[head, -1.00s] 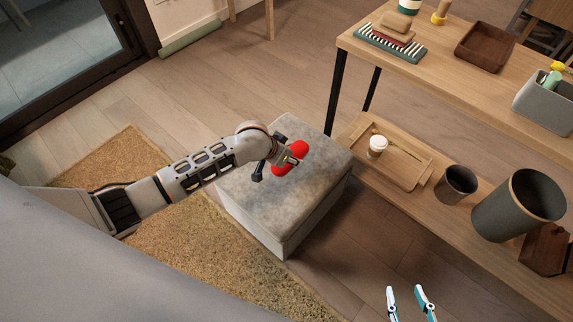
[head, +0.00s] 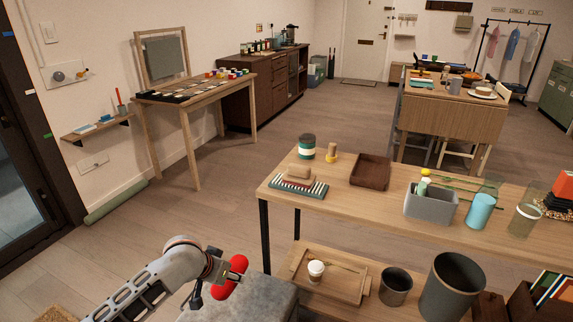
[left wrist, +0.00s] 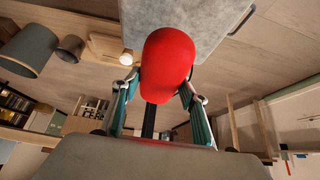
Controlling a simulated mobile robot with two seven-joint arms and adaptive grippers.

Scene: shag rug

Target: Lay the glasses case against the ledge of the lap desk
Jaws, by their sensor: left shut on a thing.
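The glasses case is a rounded red object (head: 237,266); it also shows large in the left wrist view (left wrist: 167,62). My left gripper (head: 218,275) is shut on it, with one finger on each side in the left wrist view (left wrist: 163,92). The case is over or beside the far left edge of a grey ottoman (head: 255,302); I cannot tell whether it touches it. My gripper hides part of the case in the head view. My right gripper is not in view.
A wooden table (head: 340,205) stands ahead to the right, with a striped item (head: 298,188), a dark tray (head: 371,172) and a grey bin (head: 431,205) on top. Floor to the left is open.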

